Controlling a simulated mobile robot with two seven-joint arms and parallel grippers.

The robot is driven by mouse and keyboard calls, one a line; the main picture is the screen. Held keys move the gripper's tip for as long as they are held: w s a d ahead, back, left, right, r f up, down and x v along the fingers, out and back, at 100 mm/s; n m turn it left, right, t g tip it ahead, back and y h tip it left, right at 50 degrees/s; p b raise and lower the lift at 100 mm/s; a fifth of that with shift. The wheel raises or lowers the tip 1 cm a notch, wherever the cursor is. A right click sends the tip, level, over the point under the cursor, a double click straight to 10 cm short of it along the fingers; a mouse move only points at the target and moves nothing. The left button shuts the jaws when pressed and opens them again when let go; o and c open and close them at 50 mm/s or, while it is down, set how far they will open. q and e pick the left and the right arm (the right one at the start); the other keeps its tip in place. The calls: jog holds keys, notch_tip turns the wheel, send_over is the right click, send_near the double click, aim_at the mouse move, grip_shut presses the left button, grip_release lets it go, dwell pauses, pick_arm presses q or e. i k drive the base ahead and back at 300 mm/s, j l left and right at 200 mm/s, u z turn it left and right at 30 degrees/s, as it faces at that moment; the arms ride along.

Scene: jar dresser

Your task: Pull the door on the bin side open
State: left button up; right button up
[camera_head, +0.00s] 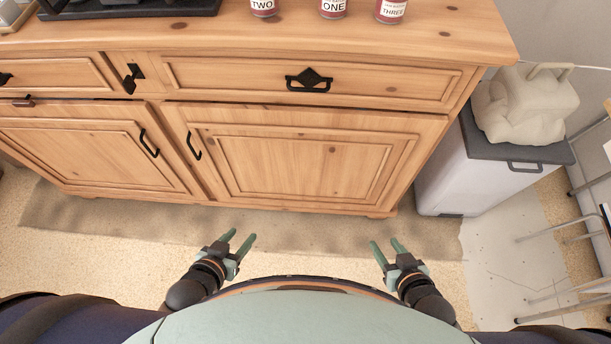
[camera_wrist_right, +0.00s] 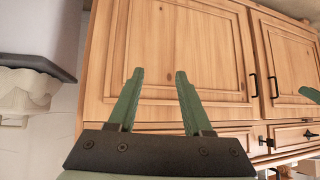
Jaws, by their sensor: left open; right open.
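The wooden door on the bin side (camera_head: 300,165) is the right-hand lower door of the dresser and is closed. Its black bar handle (camera_head: 193,146) is near the door's left edge. The door fills much of the right wrist view (camera_wrist_right: 212,40), upside down, with its handle (camera_wrist_right: 253,85) at its right edge there. My left gripper (camera_head: 241,238) is open and empty, in front of the dresser and below the handle in the head view. My right gripper (camera_head: 386,242) is open and empty, in front of the door's right part; its fingers also show in the right wrist view (camera_wrist_right: 160,72).
The bin (camera_head: 450,180) stands right of the dresser with a beige bag-like object (camera_head: 525,105) on its dark lid. The left door (camera_head: 85,155) is closed, with its own handle (camera_head: 149,143). Labelled jars (camera_head: 333,8) stand on top. The floor before the dresser is clear.

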aim_at(304, 157)
jog(key=i+j, duration=0.1)
jog(key=i+j+u, duration=0.1)
jog(key=u, duration=0.25)
jog(key=i+u, duration=0.2)
jog(key=u, duration=1.2)
